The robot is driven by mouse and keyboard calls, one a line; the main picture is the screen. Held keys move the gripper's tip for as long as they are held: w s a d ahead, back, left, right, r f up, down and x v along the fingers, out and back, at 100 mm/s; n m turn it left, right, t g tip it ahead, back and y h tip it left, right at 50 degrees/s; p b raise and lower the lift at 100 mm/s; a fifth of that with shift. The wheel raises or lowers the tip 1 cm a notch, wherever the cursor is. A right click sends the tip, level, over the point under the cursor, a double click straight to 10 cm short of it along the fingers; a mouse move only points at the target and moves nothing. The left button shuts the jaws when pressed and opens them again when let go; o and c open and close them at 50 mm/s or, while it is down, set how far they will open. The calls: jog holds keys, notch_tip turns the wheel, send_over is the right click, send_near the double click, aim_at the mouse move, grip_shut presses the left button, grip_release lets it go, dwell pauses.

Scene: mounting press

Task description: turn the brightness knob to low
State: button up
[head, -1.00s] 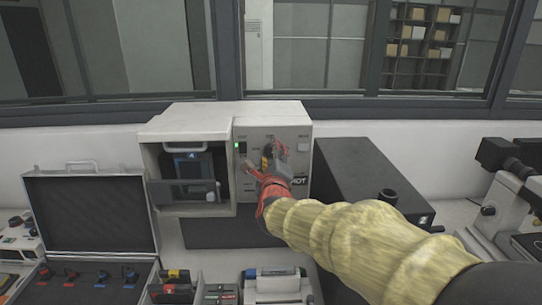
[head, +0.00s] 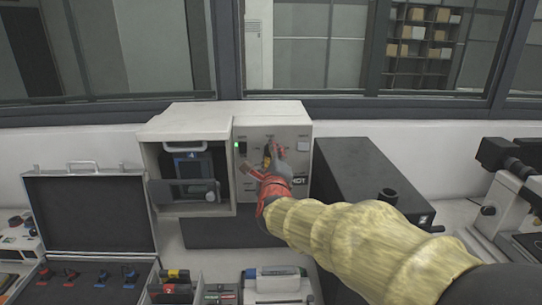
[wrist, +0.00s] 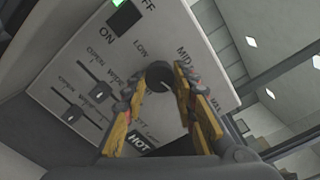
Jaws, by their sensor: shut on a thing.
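The brightness knob (wrist: 158,74) is a round black knob on the pale front panel (wrist: 75,55) of the press, just below the printed words LOW and MID in the wrist view. My gripper (wrist: 157,84) is shut on it, with one yellow-and-grey finger on each side. The knob's pointer mark cannot be made out. In the head view, my gripper (head: 265,161) is at the upper middle of the panel and mostly hides the knob.
Left of the knob are an ON/OFF switch (wrist: 124,17) with a green light and two sliders (wrist: 98,92). A black box (head: 365,185) stands right of the press. An open case (head: 88,215) and a microscope (head: 510,190) stand farther out.

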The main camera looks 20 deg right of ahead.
jog(key=shift+n+p, duration=4.25)
jog(key=shift+n, duration=11.65)
jog(key=o, duration=1.1)
jog(key=shift+o, duration=0.2)
